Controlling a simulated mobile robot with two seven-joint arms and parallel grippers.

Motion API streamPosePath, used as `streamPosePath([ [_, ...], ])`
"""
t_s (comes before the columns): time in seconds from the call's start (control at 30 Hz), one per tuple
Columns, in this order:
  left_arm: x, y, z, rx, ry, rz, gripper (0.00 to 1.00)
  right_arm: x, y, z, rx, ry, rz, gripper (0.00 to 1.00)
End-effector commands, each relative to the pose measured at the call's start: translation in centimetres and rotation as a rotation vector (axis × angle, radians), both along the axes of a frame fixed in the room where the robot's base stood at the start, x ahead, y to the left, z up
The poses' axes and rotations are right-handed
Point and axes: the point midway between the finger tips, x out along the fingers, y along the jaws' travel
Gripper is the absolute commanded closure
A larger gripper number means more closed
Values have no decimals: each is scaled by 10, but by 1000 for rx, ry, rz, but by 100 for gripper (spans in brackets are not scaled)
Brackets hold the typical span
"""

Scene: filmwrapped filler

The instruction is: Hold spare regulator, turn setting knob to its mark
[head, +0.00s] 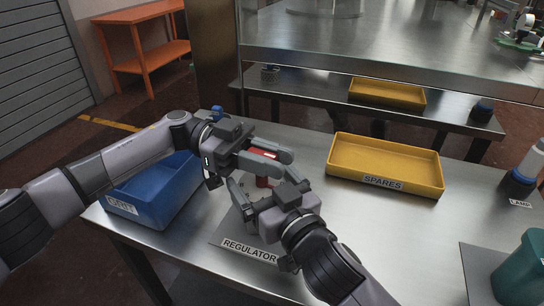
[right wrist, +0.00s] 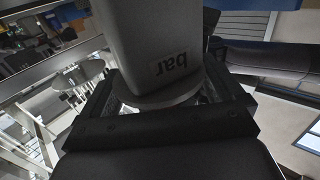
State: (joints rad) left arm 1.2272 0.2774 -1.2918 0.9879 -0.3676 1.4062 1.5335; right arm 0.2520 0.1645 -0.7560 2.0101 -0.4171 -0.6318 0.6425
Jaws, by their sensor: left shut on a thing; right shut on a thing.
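The regulator is mostly hidden between my grippers in the head view; a red part (head: 262,182) shows below the left fingers and another between them. My left gripper (head: 285,164) reaches in from the left and is shut on the regulator, above the mat marked REGULATOR (head: 228,240). My right gripper (head: 240,186) comes from the lower right, its fingers close below the left one's. In the right wrist view, a dark block marked "bar" (right wrist: 170,45) stands beyond a round grey rim (right wrist: 165,100) between the right fingers. The rim looks like the knob; its mark cannot be made out.
A blue bin (head: 150,205) stands at the left of the steel table. A yellow SPARES tray (head: 385,160) is at the back right. A lamp (head: 522,180) and a green bin (head: 522,272) stand at the right. The table between the mat and the green bin is clear.

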Motion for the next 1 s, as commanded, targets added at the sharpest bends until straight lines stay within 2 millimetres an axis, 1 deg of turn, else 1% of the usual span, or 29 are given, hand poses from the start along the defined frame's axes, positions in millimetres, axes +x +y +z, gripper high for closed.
streamPosePath([
  [0.5, 0, 1, 0, 3, -4, -208, 100, -1, 1, -1, -1, 0, 2, 47],
  [1.0, -2, 4, 0, 4, -2, -309, 100, -2, 2, -1, -1, 0, 6, 47],
])
